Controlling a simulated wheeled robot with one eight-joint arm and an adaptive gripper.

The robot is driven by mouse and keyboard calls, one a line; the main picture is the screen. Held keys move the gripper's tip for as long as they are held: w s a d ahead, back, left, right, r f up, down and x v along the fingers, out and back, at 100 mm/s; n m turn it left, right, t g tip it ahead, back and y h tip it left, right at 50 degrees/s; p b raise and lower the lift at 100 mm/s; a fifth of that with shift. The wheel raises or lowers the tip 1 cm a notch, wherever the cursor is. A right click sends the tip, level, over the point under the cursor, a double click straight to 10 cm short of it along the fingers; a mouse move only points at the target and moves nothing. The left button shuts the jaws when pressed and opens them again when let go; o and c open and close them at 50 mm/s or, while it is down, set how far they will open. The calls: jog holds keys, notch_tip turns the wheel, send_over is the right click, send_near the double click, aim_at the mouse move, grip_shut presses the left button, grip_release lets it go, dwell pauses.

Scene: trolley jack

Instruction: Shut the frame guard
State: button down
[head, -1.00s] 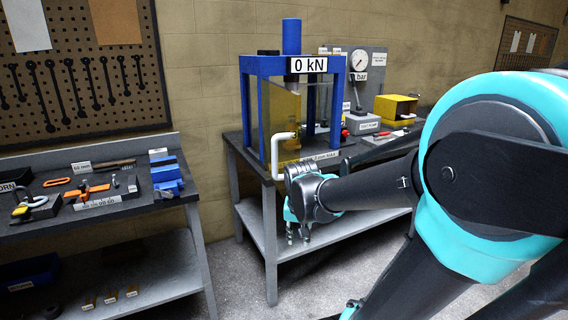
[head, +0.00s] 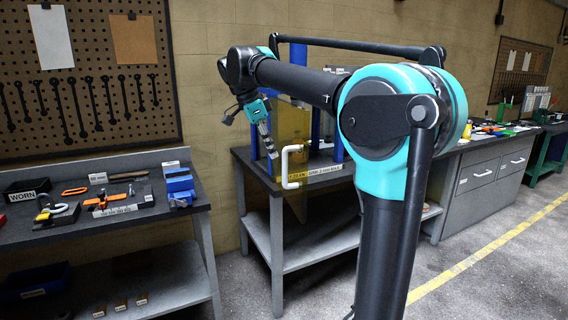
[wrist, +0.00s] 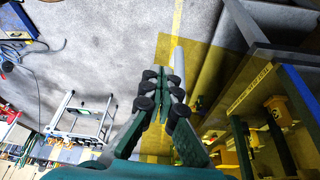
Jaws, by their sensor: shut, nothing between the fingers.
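The frame guard is a see-through yellow panel (head: 296,122) on the blue press frame (head: 338,140), which my arm largely hides. It appears swung open, standing out past the table's front edge. Its white bar handle (head: 286,168) is on the near side. My gripper (head: 271,150) is shut and empty, pointing down just left of the panel and handle. In the wrist view, my shut fingers (wrist: 163,78) are close to the pale handle (wrist: 178,62), with the yellow panel (wrist: 208,62) behind and to the right. I cannot tell whether they touch.
The press table (head: 300,187) has a lower shelf. A workbench (head: 100,222) with tools and a blue vise (head: 180,188) stands at the left, below a pegboard (head: 90,105). Open floor lies between the two and in front.

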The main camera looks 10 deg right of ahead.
aim_at(283, 176)
jog(key=x, duration=0.9)
jog(key=shift+f, duration=0.35)
jog(key=shift+w+d+r, duration=0.1)
jog(key=shift+w+d, duration=0.05)
jog(key=shift+d, duration=0.85)
jog(key=shift+w+d+r, duration=0.1)
jog(key=shift+d, duration=0.85)
